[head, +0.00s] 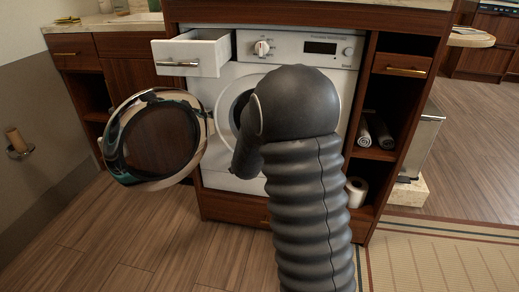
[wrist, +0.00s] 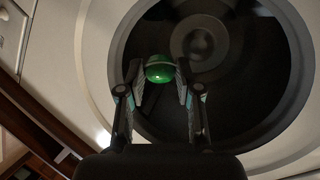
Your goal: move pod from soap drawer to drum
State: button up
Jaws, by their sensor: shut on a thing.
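The green pod (wrist: 159,69) is held between the fingertips of my gripper (wrist: 160,77) in the wrist view. Behind it is the dark open drum (wrist: 250,75) of the washing machine. I cannot tell whether the pod is inside the opening or just in front of it. The soap drawer (head: 197,54) is pulled out at the machine's upper left in the head view; its inside shows little. The round door (head: 155,138) stands open to the left. My arm hides most of the drum opening, the gripper and the pod in the head view.
The machine's control panel (head: 305,48) with a knob is above the opening. Wooden shelves at the right hold dark rolls (head: 380,131) and a white paper roll (head: 356,190). The wooden floor (head: 130,245) in front at the left is clear.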

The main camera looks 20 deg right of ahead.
jog(key=r+p+x, duration=0.1)
jog(key=r+x, duration=0.1)
jog(key=x, duration=1)
jog(key=shift+w+d, duration=0.3)
jog(key=shift+w, duration=0.1)
jog(key=o, duration=1)
jog(key=shift+c, duration=0.2)
jog(key=shift+s+a+f+b+v, duration=0.1)
jog(key=shift+f+b+v, duration=0.15)
jog(key=shift+v, duration=1.45)
jog(key=shift+s+a+f+b+v, duration=0.15)
jog(key=shift+f+v, duration=0.25)
jog(key=shift+v, duration=1.25)
jog(key=shift+f+b+v, duration=0.2)
jog(key=shift+f+v, duration=0.1)
jog(key=shift+v, duration=1.4)
jog(key=f+v, duration=0.2)
jog(key=v, duration=0.7)
jog(key=shift+s+a, duration=0.35)
jog(key=shift+s, duration=0.25)
jog(key=shift+r, duration=0.15)
